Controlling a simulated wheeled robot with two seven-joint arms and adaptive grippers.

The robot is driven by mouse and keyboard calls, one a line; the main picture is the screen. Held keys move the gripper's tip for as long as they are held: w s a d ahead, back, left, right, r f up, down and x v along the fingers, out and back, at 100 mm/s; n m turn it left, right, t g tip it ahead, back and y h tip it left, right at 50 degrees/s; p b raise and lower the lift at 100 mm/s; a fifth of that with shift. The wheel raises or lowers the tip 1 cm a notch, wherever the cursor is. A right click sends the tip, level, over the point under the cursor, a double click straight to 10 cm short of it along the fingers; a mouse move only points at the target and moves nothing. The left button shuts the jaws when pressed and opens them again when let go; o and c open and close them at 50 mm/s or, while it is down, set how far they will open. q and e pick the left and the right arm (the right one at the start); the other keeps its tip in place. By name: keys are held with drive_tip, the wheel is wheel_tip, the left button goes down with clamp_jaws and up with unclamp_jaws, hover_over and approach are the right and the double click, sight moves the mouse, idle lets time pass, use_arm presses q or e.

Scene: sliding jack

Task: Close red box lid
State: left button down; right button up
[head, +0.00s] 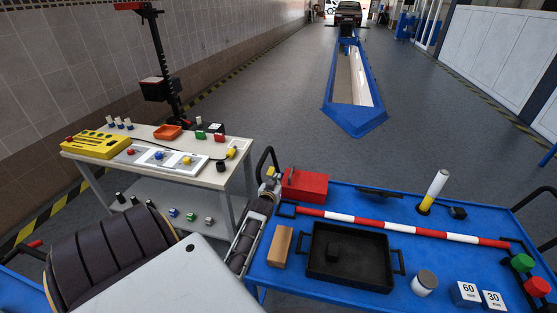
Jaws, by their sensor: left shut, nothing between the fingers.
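The red box (304,185) sits at the back left corner of the blue cart top (385,205). It is small in the head view, and I cannot clearly tell its lid's angle. My left gripper (271,180) is shut and empty, just left of the red box, by the cart's left edge. It looks close to the box's left side, but I cannot tell whether it touches. My left arm comes in from the lower left. My right gripper is not in view.
A red-and-white bar (400,228) runs across the cart behind a black tray (350,258). A wooden block (280,246) stands left of the tray. A white cylinder with a yellow base (434,188) stands at the back. A workbench (150,140) is at left.

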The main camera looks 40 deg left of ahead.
use_arm(q)
drive_tip(key=v, duration=0.3)
drive_tip(key=shift+s+d, duration=0.1)
drive_tip(key=shift+s, duration=0.05)
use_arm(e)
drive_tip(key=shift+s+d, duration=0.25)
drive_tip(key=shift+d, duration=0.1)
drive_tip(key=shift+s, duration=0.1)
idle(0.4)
